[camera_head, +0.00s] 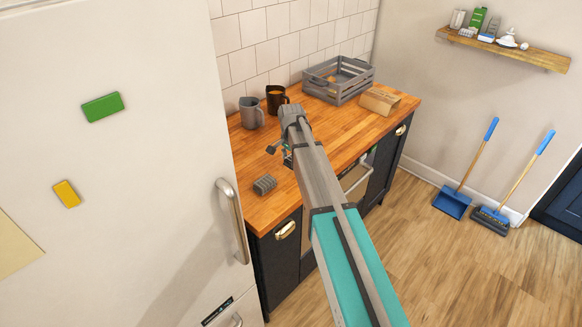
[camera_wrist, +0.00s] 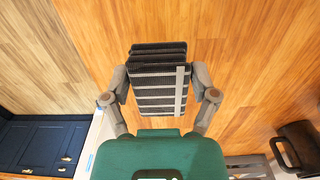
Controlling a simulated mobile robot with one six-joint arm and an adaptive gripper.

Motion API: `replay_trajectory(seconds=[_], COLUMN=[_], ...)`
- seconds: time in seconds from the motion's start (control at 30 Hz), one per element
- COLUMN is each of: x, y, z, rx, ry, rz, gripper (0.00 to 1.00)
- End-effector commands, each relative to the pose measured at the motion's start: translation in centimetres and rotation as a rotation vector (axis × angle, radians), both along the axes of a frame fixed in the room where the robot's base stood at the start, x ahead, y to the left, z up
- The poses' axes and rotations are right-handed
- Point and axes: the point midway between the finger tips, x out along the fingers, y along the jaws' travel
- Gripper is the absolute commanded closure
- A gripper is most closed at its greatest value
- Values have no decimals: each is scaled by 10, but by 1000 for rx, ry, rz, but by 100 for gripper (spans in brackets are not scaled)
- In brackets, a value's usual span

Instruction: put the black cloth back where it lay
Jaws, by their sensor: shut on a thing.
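The black cloth (camera_wrist: 160,85) is a folded, dark bundle with thin white stripes and one pale band across it. In the wrist view it sits between the two grey fingers of my gripper (camera_wrist: 161,88), which is shut on it. The wood counter (camera_wrist: 255,60) shows behind it. In the head view my gripper (camera_head: 281,155) is over the left part of the counter, partly hidden by my arm. A small grey striped bundle (camera_head: 265,184) shows just below it, near the front left; it looks like this cloth. I cannot tell whether it touches the counter.
A grey mug (camera_head: 251,113) and a dark mug (camera_head: 275,98) stand along the tiled wall. A grey crate (camera_head: 338,82) and a brown box (camera_head: 380,101) stand farther back. The fridge (camera_head: 110,200) borders the left. The counter's front left is mostly clear.

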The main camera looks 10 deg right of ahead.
Motion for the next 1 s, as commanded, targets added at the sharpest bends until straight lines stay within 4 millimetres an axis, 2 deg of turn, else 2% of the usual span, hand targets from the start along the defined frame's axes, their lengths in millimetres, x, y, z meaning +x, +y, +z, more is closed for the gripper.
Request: replay_trajectory(seconds=[0.2,0.5,1.0], x=[9,7,7], y=[4,4,4], z=[-14,-37,-40], rx=[0,0,0], ry=[0,0,0], rz=[0,0,1], gripper=[78,78,78])
